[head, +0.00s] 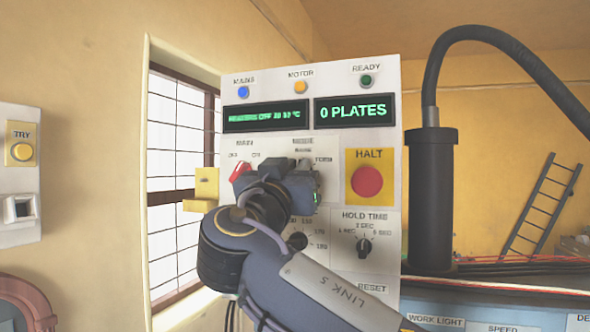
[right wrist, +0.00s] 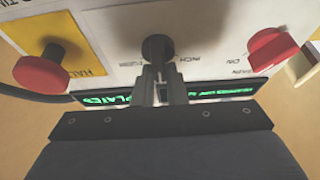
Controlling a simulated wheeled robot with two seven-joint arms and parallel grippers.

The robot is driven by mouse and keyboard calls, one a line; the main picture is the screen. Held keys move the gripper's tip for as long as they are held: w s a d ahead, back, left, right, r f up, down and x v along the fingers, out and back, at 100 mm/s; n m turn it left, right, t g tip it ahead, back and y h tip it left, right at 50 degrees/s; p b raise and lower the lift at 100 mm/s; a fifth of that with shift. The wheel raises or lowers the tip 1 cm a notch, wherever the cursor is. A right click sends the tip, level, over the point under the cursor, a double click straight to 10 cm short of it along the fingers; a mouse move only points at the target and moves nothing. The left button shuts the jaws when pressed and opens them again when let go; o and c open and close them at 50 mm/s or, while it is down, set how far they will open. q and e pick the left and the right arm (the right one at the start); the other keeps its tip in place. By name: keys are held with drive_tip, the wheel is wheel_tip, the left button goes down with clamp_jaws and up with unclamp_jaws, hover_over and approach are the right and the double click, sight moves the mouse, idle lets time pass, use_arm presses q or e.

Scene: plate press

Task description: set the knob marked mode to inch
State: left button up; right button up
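The mode knob (right wrist: 158,46) is dark and round, on the white panel in the right wrist view, which sees the panel upside down. The word INCH is printed to its right there, with another label to its left. In the head view my right gripper and wrist cover most of this knob. My right gripper (right wrist: 161,78) has its two fingertips close together at the knob, with a narrow gap between them. I cannot tell whether they touch or grip it, and the knob's pointer is not readable. My left gripper is not in view.
A red HALT button (head: 367,181) sits right of the mode knob in the head view, and a red switch (head: 240,170) sits left of it. A yellow bracket (head: 205,189) sticks out at the panel's left edge. The HOLD TIME knob (head: 364,247) is lower right.

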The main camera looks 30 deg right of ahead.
drive_tip(key=shift+n, duration=0.3)
clamp_jaws()
drive_tip(key=n+t+y, duration=0.1)
drive_tip(key=n, duration=0.2)
drive_tip(key=n+t+y, duration=0.1)
drive_tip(key=n+y, duration=0.1)
drive_tip(key=n, duration=0.1)
drive_tip(key=shift+t, duration=0.3)
drive_tip(key=shift+w+a+f+n+t+y+p, duration=0.1)
drive_tip(key=shift+n+y+p, duration=0.45)
drive_tip(key=shift+n, duration=0.85)
drive_tip(key=shift+r+n+t+y+p, duration=0.1)
drive_tip(key=shift+n+y+p, duration=0.2)
drive_tip(key=shift+n+y, duration=0.75)
drive_tip(key=shift+w+a+f+n+t+y+p, duration=0.15)
drive_tip(key=shift+n+p, duration=0.3)
drive_tip(key=shift+n, duration=1.3)
drive_tip(key=shift+d, duration=0.1)
drive_tip(key=o, duration=0.7)
unclamp_jaws()
